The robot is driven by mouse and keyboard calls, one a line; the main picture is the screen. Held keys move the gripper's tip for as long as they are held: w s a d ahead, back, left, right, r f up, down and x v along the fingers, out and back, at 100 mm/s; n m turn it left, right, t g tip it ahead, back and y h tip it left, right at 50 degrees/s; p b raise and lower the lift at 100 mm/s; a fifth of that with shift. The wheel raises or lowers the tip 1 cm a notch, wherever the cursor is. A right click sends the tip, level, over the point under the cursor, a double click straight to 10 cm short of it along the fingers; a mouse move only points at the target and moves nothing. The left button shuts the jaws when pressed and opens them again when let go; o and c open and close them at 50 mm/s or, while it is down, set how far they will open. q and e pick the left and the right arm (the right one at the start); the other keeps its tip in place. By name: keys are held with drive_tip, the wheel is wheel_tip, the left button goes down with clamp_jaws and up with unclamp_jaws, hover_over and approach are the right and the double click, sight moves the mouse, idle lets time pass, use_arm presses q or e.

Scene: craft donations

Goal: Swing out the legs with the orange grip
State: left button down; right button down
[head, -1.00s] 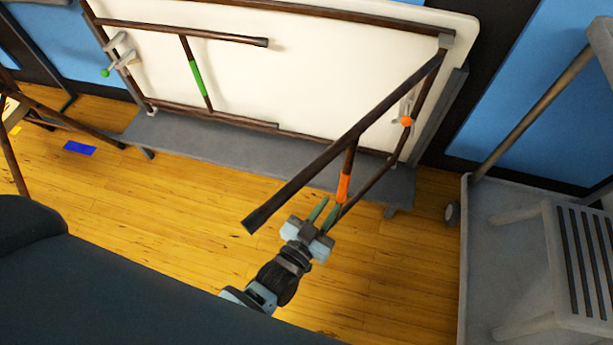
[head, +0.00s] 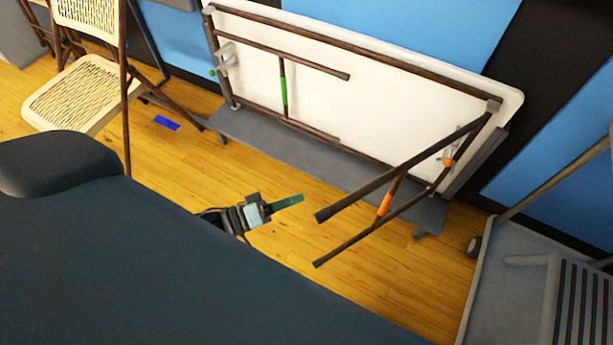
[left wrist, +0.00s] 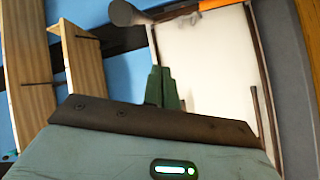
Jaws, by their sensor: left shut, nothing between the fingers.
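The folding table (head: 400,90) stands on its side, its white underside facing me. The leg frame with the orange grip (head: 384,204) is swung out from the right end and points toward me, above the floor. The leg frame with the green grip (head: 284,91) lies flat against the underside. An orange-knobbed latch (head: 448,162) sits at the right end. My left gripper (head: 287,202) is shut and empty, left of the swung-out leg ends and apart from them. Its fingers show in the left wrist view (left wrist: 162,87), where an orange part shows at top right. My right gripper is out of view.
The table rests on a grey low platform (head: 300,150). A folding chair (head: 75,95) stands at the left, near blue tape (head: 167,123) on the floor. A grey cart (head: 490,290) is at the right. Wooden floor lies open before the table.

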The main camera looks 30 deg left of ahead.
use_arm(q)
drive_tip(key=s+a+r+n+g+p, duration=0.1)
drive_tip(key=s+a+r+n+p, duration=0.1)
drive_tip(key=s+a+r, duration=0.15)
drive_tip(key=w+d+p, duration=0.1)
drive_tip(key=w+d, duration=0.4)
drive_tip(key=d, duration=0.4)
drive_tip(key=shift+w+d+f+h, duration=0.15)
drive_tip(key=shift+d+f+h, duration=0.15)
drive_tip(key=shift+d, duration=0.1)
drive_tip(key=shift+n, duration=0.3)
